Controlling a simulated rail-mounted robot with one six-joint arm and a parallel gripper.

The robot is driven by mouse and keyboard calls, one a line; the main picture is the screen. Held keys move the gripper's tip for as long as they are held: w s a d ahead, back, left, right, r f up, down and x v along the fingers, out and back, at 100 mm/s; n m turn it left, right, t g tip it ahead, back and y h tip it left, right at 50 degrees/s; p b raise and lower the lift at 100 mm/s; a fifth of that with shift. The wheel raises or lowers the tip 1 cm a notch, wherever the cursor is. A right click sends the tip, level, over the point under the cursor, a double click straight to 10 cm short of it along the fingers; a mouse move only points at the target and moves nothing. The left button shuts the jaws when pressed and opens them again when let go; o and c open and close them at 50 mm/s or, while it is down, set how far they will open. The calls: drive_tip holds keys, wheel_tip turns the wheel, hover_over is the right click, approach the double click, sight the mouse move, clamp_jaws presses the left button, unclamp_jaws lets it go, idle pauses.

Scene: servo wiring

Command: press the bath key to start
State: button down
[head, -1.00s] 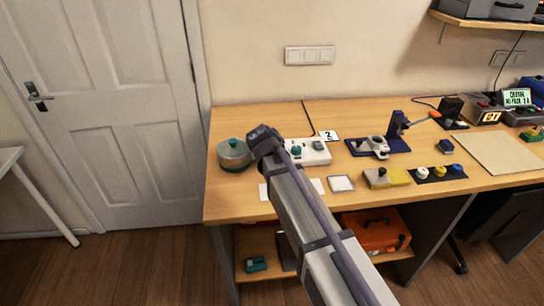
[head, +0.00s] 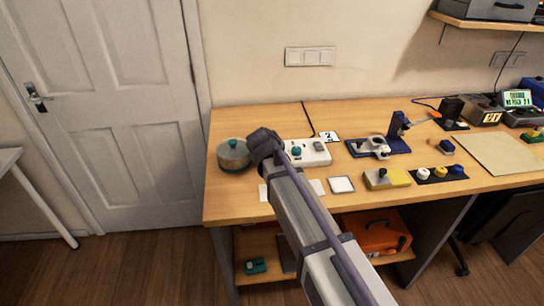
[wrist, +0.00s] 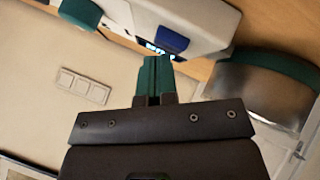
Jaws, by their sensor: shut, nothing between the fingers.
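The white bath unit (head: 314,153) stands on the bench beside the end of my arm. It also fills the top of the wrist view (wrist: 195,14), with a teal knob (wrist: 81,13), a dark blue key (wrist: 173,40) and a small lit display (wrist: 158,50) whose text I cannot read. My gripper (wrist: 157,62) is shut and empty. Its teal fingertips appear just below the display and key in the wrist view; I cannot tell whether they touch the unit. In the head view my arm hides the fingertips.
A metal pot with a teal lid (head: 234,154) stands left of my arm and close on the right in the wrist view (wrist: 265,85). A card marked 2 (head: 328,136) lies behind the unit. A white square tile (head: 341,184) and a yellow-and-grey block (head: 387,178) lie in front.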

idle(0.4)
drive_tip(key=shift+r+p, duration=0.85)
drive_tip(key=shift+p, duration=0.05)
wheel_tip(320, 180, up, 5)
drive_tip(key=p, duration=0.5)
drive_tip(key=shift+r, duration=0.1)
